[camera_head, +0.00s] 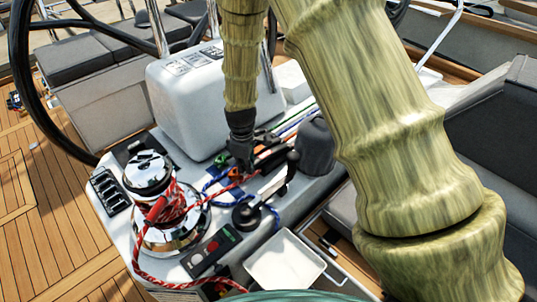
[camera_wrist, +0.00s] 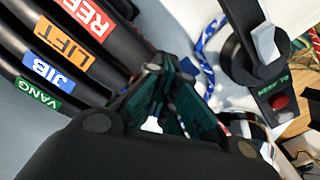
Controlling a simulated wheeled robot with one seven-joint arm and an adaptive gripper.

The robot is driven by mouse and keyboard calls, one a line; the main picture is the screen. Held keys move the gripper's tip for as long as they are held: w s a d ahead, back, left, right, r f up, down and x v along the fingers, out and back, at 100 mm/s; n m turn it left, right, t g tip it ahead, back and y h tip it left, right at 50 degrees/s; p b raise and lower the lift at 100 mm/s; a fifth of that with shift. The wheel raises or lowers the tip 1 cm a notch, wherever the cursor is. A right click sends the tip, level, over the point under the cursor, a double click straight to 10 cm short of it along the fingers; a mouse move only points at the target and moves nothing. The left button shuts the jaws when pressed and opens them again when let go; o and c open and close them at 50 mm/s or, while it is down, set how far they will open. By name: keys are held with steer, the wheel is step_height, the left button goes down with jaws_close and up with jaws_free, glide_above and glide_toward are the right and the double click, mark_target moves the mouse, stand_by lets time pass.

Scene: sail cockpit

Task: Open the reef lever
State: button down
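The reef lever is black with a red-orange label, partly cut off at the top of the wrist view (camera_wrist: 88,16). It lies first in a row beside the LIFT lever (camera_wrist: 60,45), JIB lever (camera_wrist: 48,72) and VANG lever (camera_wrist: 38,95). My gripper (camera_wrist: 170,68) has its dark green fingers drawn together, close to the right-hand ends of the levers; I see nothing held between them. In the head view my gripper (camera_head: 241,160) points down at the black lever bank (camera_head: 272,157), and hides part of it. Contact with the reef lever cannot be told.
A chrome winch (camera_head: 150,175) with red rope stands left of the levers. A white pedestal (camera_head: 180,100) rises behind. Blue rope (camera_wrist: 207,55) and a button panel (camera_wrist: 275,95) lie right of my fingers.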

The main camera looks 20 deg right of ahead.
steer(key=shift+d+r, duration=0.2)
steer(key=shift+r, duration=0.25)
steer(key=shift+w+r+p, duration=0.1)
steer(key=shift+p, duration=0.2)
steer(key=shift+d+r+p, duration=0.3)
steer(key=shift+r+p, duration=0.35)
steer(key=shift+r, duration=0.2)
steer(key=shift+w+r, duration=0.1)
steer(key=shift+r, duration=0.05)
steer(key=shift+w+d+r+p, duration=0.1)
steer(key=shift+d+r+p, duration=0.25)
steer(key=shift+r+p, duration=0.4)
steer(key=shift+w+d+r+p, duration=0.15)
steer(key=shift+d+r+p, duration=0.1)
steer(key=shift+r+p, duration=0.2)
steer(key=shift+w+d+r+p, duration=0.1)
steer(key=shift+d+r+p, duration=0.15)
steer(key=shift+r, duration=0.2)
